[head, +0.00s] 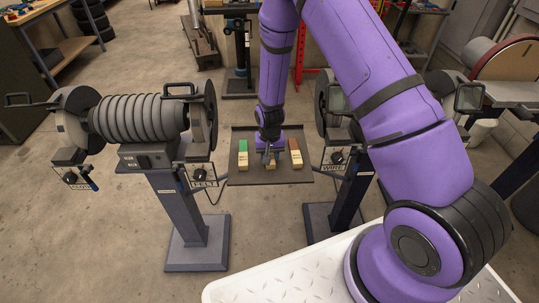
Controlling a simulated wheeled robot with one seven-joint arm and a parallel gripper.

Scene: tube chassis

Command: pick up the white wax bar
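A dark tray (250,178) between the two grinder stands holds three bars in a row. The left bar (243,149) has a green upper end and a pale lower part. The right bar (295,147) has a reddish-brown upper end and a pale lower part. The middle bar (271,168) shows only a pale lower end, which fits the white wax bar; my gripper hides the rest. My gripper (268,159) points down over this middle bar. Its fingers are too small to tell whether they are open, shut or touching the bar.
A grinder with a ribbed grey drum (137,117) stands left of the tray on a blue-grey pedestal (181,205). Another pedestal (347,193) stands close on the right, partly behind my arm. Concrete floor (110,235) is free at the front left.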

